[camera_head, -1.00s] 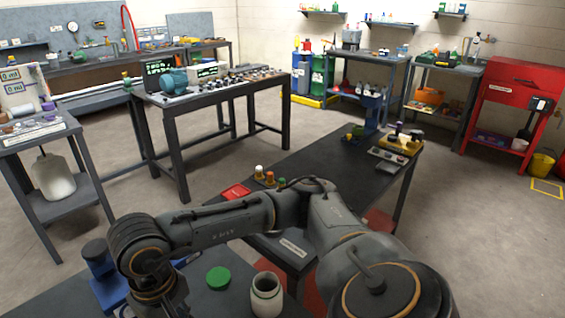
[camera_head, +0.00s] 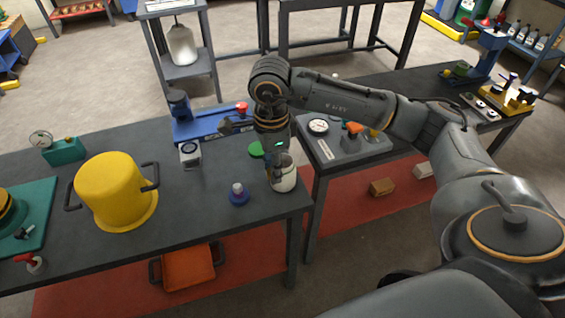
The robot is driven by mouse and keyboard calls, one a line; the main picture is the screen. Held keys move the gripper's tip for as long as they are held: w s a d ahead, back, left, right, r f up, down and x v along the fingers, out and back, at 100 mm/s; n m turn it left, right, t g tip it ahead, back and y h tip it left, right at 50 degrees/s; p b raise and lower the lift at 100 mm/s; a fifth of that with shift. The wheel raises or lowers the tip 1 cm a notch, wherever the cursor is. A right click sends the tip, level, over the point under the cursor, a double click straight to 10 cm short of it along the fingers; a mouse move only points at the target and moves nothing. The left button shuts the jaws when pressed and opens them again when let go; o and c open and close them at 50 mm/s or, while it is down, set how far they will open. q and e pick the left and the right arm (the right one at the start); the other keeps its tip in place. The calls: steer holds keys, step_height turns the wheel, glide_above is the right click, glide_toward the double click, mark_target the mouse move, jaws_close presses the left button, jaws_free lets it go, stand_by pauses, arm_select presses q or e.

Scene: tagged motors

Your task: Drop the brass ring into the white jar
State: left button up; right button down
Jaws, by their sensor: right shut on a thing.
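The white jar (camera_head: 286,183) stands open near the right end of the dark table, partly hidden by my right gripper. The green lid (camera_head: 256,149) lies behind and left of it. My right gripper (camera_head: 273,172) points down at the jar's mouth, its fingers overlapping the jar's left side in this view. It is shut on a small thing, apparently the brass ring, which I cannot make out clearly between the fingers. I cannot tell whether the fingers touch the jar. My left gripper is not in view.
A blue-and-white knob-like item (camera_head: 238,194) stands left of the jar. A yellow pot (camera_head: 115,190) is farther left, and a blue vise-like tool (camera_head: 210,122) is behind. A gauge panel (camera_head: 345,140) sits on the neighbouring table. The table's front middle is clear.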

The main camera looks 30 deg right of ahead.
arm_select(q)
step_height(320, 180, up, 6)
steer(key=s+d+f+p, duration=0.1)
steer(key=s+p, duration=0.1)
steer(key=p, duration=0.3)
arm_select(e)
steer(key=w+d+r+m, duration=0.2)
steer(key=w+d+m, duration=0.15)
steer(key=m, duration=0.75)
steer(key=w+d+r+m, duration=0.25)
steer(key=d+m, duration=0.25)
steer(key=m, duration=0.7)
arm_select(q)
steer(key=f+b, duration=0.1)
steer(key=b, duration=0.1)
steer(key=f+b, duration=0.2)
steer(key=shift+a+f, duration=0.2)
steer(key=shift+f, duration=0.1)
arm_select(e)
step_height(320, 180, down, 6)
steer(key=shift+w, duration=0.15)
steer(key=shift+d, duration=0.1)
steer(key=c, duration=0.9)
jaws_free()
steer(key=shift+c, duration=0.2)
